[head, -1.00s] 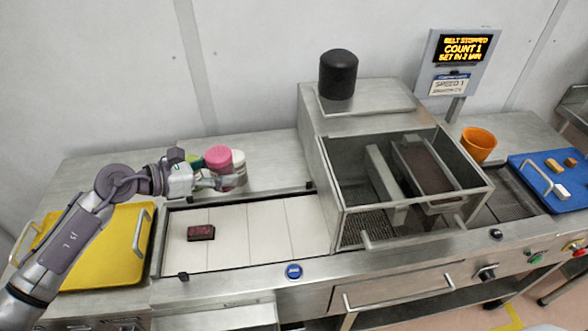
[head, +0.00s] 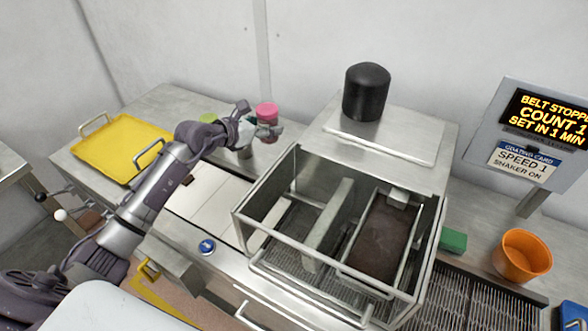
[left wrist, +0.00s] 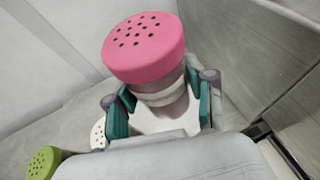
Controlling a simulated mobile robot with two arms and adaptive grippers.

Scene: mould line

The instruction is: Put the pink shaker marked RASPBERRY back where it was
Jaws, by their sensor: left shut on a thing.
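The pink-lidded shaker (head: 267,111) is at the back of the steel bench, left of the coating machine. My left gripper (head: 269,132) is shut around its body below the lid. In the left wrist view the shaker's pink perforated lid (left wrist: 143,48) sits above the two green finger pads, with a pale band under it. Its marking cannot be read, and whether its base touches the bench is hidden. A green-lidded shaker (head: 208,117) stands left of it, and its perforated lid shows in the left wrist view (left wrist: 43,162). A white-lidded shaker (left wrist: 98,132) is partly hidden beside my gripper. My right gripper is out of view.
The steel machine (head: 330,130) with its open wire-floored box stands close on the right of the held shaker. A yellow tray (head: 125,145) lies at the left. An orange cup (head: 522,257) and a green block (head: 453,240) are right of the machine. The display (head: 548,118) reads belt stopped.

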